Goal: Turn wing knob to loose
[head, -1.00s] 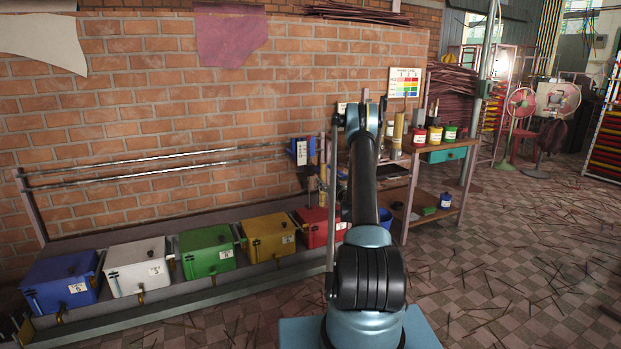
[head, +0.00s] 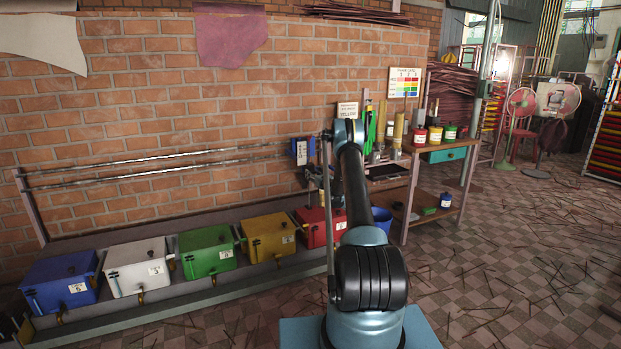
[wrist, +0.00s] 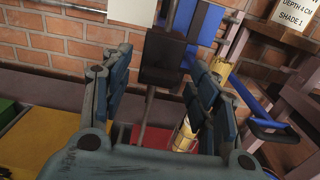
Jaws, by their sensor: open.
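A blue carriage with a white label (head: 303,151) sits at the right end of the two rails in the head view. In the wrist view a dark brown block (wrist: 163,52) with a narrower lower part stands in front of blue parts, straight ahead of my gripper. I cannot tell for sure which part is the wing knob. My gripper (wrist: 158,78) is open, its fingers to the left and right of the dark part's lower end. Nothing is visibly gripped.
A red box (head: 314,228) is below the rails, beside a yellow box (head: 268,236) and several other coloured boxes. A brass cylinder (wrist: 186,134) is close to my right finger. A wooden bench (head: 413,190) with jars stands at the right.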

